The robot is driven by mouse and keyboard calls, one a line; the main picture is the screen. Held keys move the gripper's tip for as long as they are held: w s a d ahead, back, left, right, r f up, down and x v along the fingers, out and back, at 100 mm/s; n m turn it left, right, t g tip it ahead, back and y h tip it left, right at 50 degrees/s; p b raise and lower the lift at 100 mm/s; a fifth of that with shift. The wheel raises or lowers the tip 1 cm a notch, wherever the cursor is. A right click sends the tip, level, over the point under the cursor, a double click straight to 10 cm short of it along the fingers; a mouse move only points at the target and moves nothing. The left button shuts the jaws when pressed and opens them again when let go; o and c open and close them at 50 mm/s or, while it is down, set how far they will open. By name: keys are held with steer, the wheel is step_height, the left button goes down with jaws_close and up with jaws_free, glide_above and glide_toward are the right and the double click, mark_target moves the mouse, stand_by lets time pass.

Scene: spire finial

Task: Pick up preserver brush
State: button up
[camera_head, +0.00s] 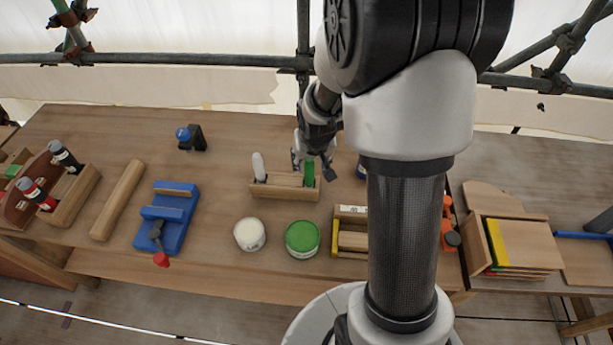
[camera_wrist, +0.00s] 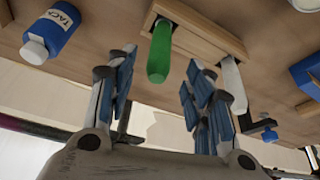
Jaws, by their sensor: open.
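A wooden rack (camera_head: 285,192) stands on the workbench and holds two upright handles. The green handle (camera_head: 309,173) is in its right slot and the white handle (camera_head: 259,167) in its left slot. No label shows which is the preserver brush. My gripper (camera_head: 313,168) is open above and just behind the green handle. In the wrist view my gripper (camera_wrist: 160,62) has its fingers spread, and the green handle (camera_wrist: 160,52) shows between their tips with gaps on both sides. The white handle (camera_wrist: 233,84) lies outside the right finger. The lower ends are hidden in the rack.
A bottle lettered TACK (camera_wrist: 50,32) stands close to the rack. A white-topped can (camera_head: 250,234) and a green-topped can (camera_head: 302,238) stand in front. A blue block (camera_head: 168,218) lies left. Scaffold tubes (camera_head: 200,59) run behind the bench.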

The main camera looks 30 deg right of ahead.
mark_target(309, 178)
steer(key=b+x, duration=0.1)
steer(key=x, duration=0.4)
steer(key=b+x, duration=0.1)
steer(key=x, duration=0.2)
steer(key=shift+w+d+b, duration=0.2)
steer(key=shift+w+b, duration=0.1)
steer(key=shift+w, duration=0.1)
steer(key=shift+c, duration=0.4)
jaws_close()
